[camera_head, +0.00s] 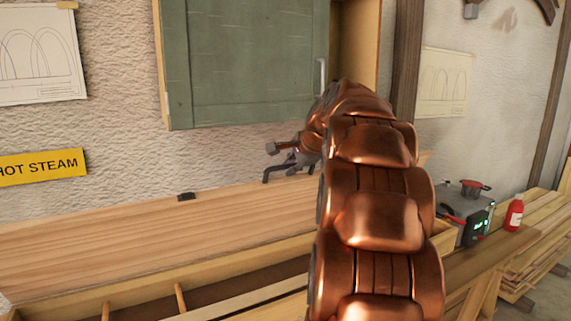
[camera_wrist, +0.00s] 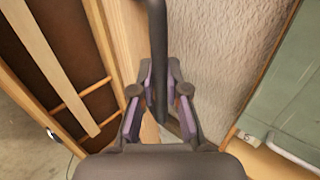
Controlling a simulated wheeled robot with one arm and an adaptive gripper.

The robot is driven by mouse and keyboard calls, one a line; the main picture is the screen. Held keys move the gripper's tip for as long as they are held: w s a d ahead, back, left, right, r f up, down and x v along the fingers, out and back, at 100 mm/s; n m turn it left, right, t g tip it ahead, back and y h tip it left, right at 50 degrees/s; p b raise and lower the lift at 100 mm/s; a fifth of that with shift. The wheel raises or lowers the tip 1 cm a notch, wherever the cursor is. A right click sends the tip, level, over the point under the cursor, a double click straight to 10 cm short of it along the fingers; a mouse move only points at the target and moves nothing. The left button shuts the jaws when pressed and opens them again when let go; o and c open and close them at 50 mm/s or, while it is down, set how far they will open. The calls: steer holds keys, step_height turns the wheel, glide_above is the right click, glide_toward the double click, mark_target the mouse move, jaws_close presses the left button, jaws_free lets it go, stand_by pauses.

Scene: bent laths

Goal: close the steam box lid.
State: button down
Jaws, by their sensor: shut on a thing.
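The long wooden steam box (camera_head: 130,285) runs along the wall with its top open, and slats show inside. Its plank lid (camera_head: 110,228) stands raised, tilted back towards the wall. My gripper (camera_head: 277,174) is at the right part of the lid's upper edge, partly hidden behind my copper arm. In the wrist view my gripper (camera_wrist: 160,98) is shut on a dark bar (camera_wrist: 157,45), which looks like a handle of the lid. The lid's wood (camera_wrist: 117,40) and the box's inside (camera_wrist: 70,65) lie left of the fingers. Where the bar joins the lid is unclear.
A green cabinet door (camera_head: 245,65) hangs above, with a pale handle. A dark block (camera_head: 186,197) sits at the lid's upper edge. At the right are a grey device (camera_head: 465,212) with a green display, a red bottle (camera_head: 514,213) and stacked timber (camera_head: 545,240).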

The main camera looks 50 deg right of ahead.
steer(key=s+a+f+b, duration=0.3)
steer(key=s+f+b, duration=0.2)
steer(key=s+f, duration=0.3)
steer(key=s+a+f+b, duration=0.3)
steer(key=s+f+b, duration=0.3)
steer(key=s+f, duration=0.15)
steer(key=s+f+b, duration=0.3)
steer(key=f+b, duration=0.7)
steer(key=f, duration=0.3)
steer(key=shift+s+a+f, duration=0.15)
steer(key=shift+a+f, duration=0.05)
steer(key=shift+a, duration=0.05)
stand_by(0.9)
steer(key=c, duration=0.9)
jaws_free()
steer(key=shift+s+r, duration=0.1)
steer(key=shift+r, duration=0.05)
